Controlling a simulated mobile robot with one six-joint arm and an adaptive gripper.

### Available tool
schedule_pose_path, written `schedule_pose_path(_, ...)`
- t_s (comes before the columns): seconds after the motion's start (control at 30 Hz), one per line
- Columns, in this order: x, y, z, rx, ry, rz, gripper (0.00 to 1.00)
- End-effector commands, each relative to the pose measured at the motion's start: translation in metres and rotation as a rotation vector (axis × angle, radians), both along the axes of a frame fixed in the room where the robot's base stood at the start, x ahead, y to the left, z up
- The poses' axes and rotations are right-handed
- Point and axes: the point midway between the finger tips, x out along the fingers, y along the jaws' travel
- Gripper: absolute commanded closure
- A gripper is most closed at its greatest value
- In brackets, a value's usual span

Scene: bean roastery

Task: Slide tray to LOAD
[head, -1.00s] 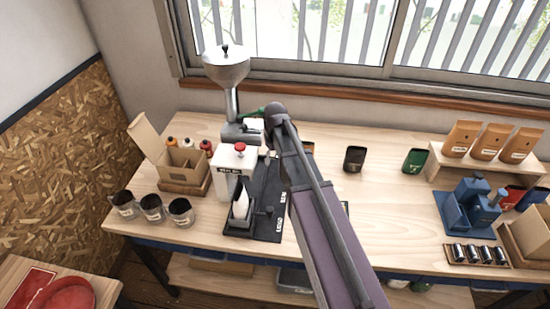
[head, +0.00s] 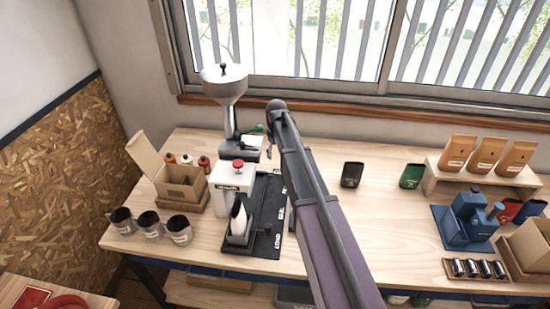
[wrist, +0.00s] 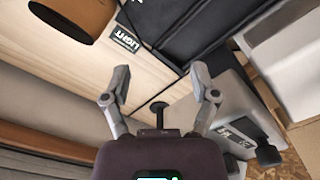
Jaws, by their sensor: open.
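In the head view a small dark tray (head: 237,240) with an upright white pouch (head: 239,217) stands at the front left of a black base board (head: 265,215), in front of a white machine (head: 232,180) with a red knob. White lettering runs along the board's right side, with LOAD near its front end. My gripper (wrist: 160,72) is open and empty in the wrist view, its two fingers apart. A short black knob or post (wrist: 158,110) shows between the fingers; I cannot tell whether they touch it. In the head view my arm hides most of the gripper.
A grinder with a metal hopper (head: 224,85) stands behind the machine. An open cardboard box (head: 180,187) and several cups (head: 150,225) are at the left. A dark bag (head: 351,174) stands right of my arm. Bare tabletop (head: 385,225) lies at the right centre.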

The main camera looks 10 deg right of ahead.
Motion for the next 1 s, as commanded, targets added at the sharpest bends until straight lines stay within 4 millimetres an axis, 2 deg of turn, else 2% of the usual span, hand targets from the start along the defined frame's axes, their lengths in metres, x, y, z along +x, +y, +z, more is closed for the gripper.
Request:
schedule_pose_path(0.1,0.006,-0.002,0.000,0.000,0.000,0.000,0.23)
schedule_pose_path(0.47,0.006,-0.003,0.000,0.000,0.000,0.000,0.23)
schedule_pose_path(0.67,-0.002,-0.002,-0.002,0.000,0.000,-0.010,0.23)
schedule_pose_path(0.77,-0.017,-0.004,-0.004,0.000,0.000,-0.030,0.23)
schedule_pose_path(0.87,-0.042,-0.004,-0.009,0.000,0.000,-0.064,0.23)
schedule_pose_path(1.0,-0.091,-0.004,-0.017,0.000,0.000,-0.138,0.23)
